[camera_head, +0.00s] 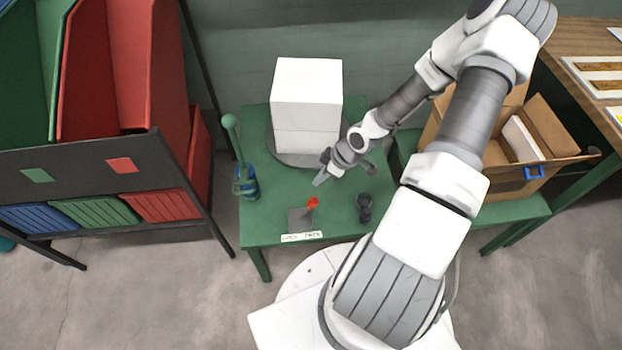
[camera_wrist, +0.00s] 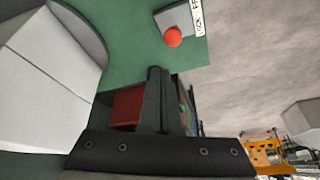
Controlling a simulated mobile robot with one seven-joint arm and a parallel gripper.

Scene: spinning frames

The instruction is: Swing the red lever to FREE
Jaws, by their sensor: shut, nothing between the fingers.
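The red lever (camera_head: 312,203) has a round red knob and rises from a small grey plate (camera_head: 296,222) near the front of the green table. Its knob leans up and to the right over the plate. The red knob (camera_wrist: 173,37) also shows in the wrist view, beside a label (camera_wrist: 198,14) with LOCK and the start of a second word. The label strip (camera_head: 302,237) is too small to read in the head view. My gripper (camera_head: 319,181) is shut and empty, above the table behind the lever and apart from it. Its fingers (camera_wrist: 156,72) are together in the wrist view.
A white box (camera_head: 307,95) stands on a grey round disc (camera_head: 285,157) behind the lever. A green-handled post (camera_head: 236,140) with a blue base stands left. A small black knobbed object (camera_head: 364,205) stands right. An open cardboard box (camera_head: 480,150) is further right.

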